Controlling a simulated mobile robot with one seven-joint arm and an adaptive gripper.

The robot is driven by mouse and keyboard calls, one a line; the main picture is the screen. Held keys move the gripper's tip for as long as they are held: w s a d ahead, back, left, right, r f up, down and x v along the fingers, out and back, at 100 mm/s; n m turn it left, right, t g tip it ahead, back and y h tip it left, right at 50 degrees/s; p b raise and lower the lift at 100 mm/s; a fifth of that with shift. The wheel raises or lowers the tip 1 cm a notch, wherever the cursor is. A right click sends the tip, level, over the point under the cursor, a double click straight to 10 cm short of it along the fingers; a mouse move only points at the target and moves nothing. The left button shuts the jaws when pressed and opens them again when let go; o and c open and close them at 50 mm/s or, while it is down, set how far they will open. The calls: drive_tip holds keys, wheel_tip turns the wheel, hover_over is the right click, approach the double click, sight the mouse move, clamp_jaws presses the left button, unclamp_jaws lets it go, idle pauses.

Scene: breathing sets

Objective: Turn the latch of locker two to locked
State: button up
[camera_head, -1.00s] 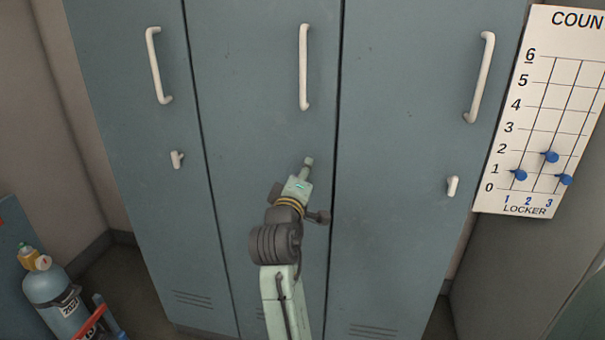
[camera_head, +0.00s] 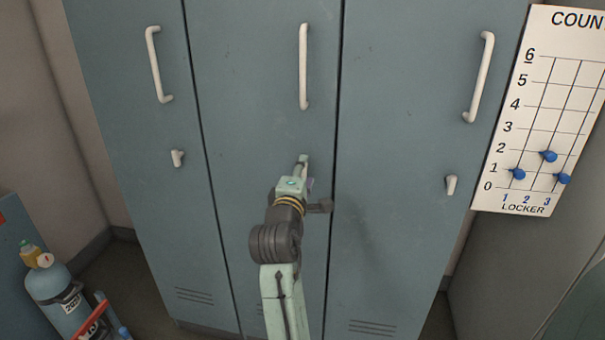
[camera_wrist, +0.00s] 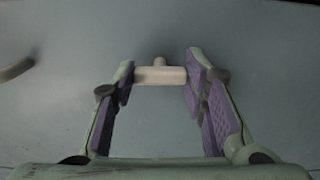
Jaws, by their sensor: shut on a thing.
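The locker two door (camera_head: 270,60) is the middle one of three blue-grey doors and is closed. Its small off-white latch (camera_wrist: 160,75) shows in the wrist view between my fingertips, lying crosswise there with a short stub above its middle. My gripper (camera_wrist: 160,78) is shut on the latch, with a purple-padded finger at each end of it. In the head view my gripper (camera_head: 303,165) reaches the middle door below its long white handle (camera_head: 303,66). There the fingers and wrist mostly hide the latch, and its angle cannot be told.
The left door has a latch (camera_head: 177,158) and the right door has one (camera_head: 451,185). A count board (camera_head: 535,110) with blue pegs hangs at right. A gas cylinder (camera_head: 52,290) stands at lower left. The air around my arm looks free.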

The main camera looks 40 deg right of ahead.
drive_tip(key=o, duration=1.2)
drive_tip(key=shift+c, duration=0.2)
drive_tip(key=v, duration=1.2)
